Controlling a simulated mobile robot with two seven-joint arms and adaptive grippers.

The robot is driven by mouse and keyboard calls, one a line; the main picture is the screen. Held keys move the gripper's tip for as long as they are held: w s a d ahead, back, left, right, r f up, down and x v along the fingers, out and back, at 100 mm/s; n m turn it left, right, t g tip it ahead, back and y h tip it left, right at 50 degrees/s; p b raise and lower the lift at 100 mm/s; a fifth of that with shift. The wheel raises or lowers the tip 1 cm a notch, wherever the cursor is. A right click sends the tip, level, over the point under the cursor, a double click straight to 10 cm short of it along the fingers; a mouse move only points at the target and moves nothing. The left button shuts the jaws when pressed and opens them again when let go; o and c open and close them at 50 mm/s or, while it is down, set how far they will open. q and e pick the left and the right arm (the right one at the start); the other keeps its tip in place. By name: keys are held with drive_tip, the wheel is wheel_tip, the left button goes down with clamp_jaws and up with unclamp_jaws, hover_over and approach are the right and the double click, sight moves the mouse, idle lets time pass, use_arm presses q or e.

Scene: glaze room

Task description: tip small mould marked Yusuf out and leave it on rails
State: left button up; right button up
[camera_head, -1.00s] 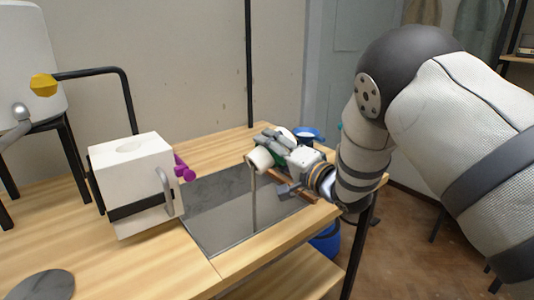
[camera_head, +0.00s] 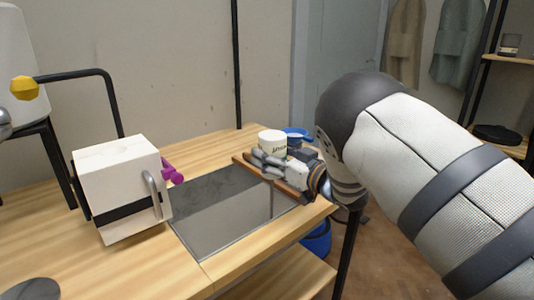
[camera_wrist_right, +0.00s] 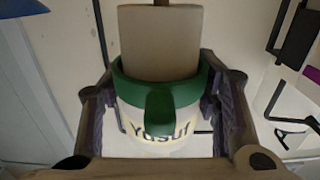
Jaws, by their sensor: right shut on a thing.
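The small white mould (camera_head: 272,137) is in my right gripper (camera_head: 277,160), upright or nearly so, at the back right of the sunken grey basin (camera_head: 205,225). In the right wrist view, the mould (camera_wrist_right: 135,122) bears the name Yusuf under a green band (camera_wrist_right: 172,97), with a finger on each side. Brown rails (camera_head: 247,166) run along the basin's right part; my gripper partly hides them. I cannot tell whether the mould touches them. A thin pale upright streak shows below the gripper; stream or reflection is unclear. My left gripper is out of view.
A large white block mould (camera_head: 118,190) with a black strap and purple plug stands left of the basin. A blue bowl (camera_head: 298,132) is behind my right gripper. A blue bucket (camera_head: 318,240) is below the table's right end. Bare wood (camera_head: 200,150) lies behind the basin.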

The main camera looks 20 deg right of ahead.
drive_tip(key=shift+w+d+f+b, duration=0.25)
drive_tip(key=shift+d+f, duration=0.2)
drive_tip(key=shift+d, duration=0.25)
drive_tip(key=shift+w+d+f+b, duration=0.3)
drive_tip(key=shift+d+f, duration=0.15)
drive_tip(key=shift+d, duration=0.2)
drive_tip(key=shift+w+d+f+b, duration=0.25)
drive_tip(key=shift+d+f, duration=0.2)
drive_tip(key=shift+d, duration=0.25)
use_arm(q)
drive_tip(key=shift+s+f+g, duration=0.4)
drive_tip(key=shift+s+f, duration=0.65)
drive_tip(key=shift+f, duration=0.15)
use_arm(e)
drive_tip(key=shift+w+d+f, duration=0.1)
drive_tip(key=shift+w+d, duration=0.05)
drive_tip(key=shift+d, duration=0.3)
drive_tip(key=shift+f, duration=0.3)
drive_tip(key=o, duration=1.5)
drive_tip(key=shift+f, duration=0.1)
